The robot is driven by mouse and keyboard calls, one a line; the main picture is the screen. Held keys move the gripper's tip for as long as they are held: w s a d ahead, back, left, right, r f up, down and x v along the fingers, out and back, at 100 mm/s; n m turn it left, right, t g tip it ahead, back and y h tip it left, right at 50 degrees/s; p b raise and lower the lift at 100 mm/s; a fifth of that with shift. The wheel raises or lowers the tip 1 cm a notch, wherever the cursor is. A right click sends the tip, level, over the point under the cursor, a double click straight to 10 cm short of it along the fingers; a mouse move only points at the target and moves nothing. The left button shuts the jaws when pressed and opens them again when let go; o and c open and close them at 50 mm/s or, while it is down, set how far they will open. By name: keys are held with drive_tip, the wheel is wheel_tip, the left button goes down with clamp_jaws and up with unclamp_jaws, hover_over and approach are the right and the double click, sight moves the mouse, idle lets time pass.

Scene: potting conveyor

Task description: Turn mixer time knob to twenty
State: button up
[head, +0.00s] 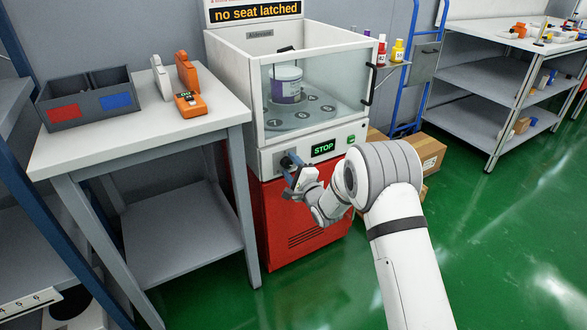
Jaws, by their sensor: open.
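The mixer (292,110) is a white cabinet with a clear-walled chamber on a red base (275,225). Its front panel carries a small display (323,148) reading "STOP" in green and a green button (350,139) to the right. The time knob (285,161) seems to be the dark round part at the panel's left, largely covered by my gripper (290,165). My gripper is open, its fingers at the knob. I cannot tell whether they touch it, and the knob's setting is hidden. A white tub with a purple label (286,84) stands inside on a numbered turntable (302,116).
A sign (256,11) above the mixer reads "no seat latched". Left is a table (140,130) with a divided grey bin (90,97) and an orange handheld device (190,104). Cardboard boxes (425,152) and a blue hand truck (412,75) stand at right. Green floor is clear in front.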

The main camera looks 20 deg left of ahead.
drive_tip(key=shift+d, duration=0.1)
drive_tip(key=p+v, duration=0.1)
drive_tip(key=v, duration=0.6)
drive_tip(key=shift+s+d+p, duration=0.2)
drive_tip(key=shift+s+p, duration=0.1)
drive_tip(key=shift+p, duration=0.05)
drive_tip(key=s+d+r+n+g+h+p, duration=0.15)
drive_tip(key=d+r+n+h+p, duration=0.35)
drive_tip(key=d+r+h+p, duration=1.25)
drive_tip(key=s+d+r+n+g+y+p, duration=0.1)
drive_tip(key=s+d+r+n+g+p, duration=0.1)
drive_tip(key=s+d+r, duration=0.4)
drive_tip(key=s+d+r+n+g+y+p, duration=0.1)
drive_tip(key=s+d+r, duration=0.6)
drive_tip(key=s, duration=0.8)
drive_tip(key=s+d+r+n+g+y+p, duration=0.1)
drive_tip(key=s+d+r+n+g+p, duration=0.3)
drive_tip(key=s+r, duration=0.6)
drive_tip(key=shift+s+d+g+y+p, duration=0.35)
drive_tip(key=shift+d+g+p, duration=0.3)
drive_tip(key=shift+d+p, duration=0.5)
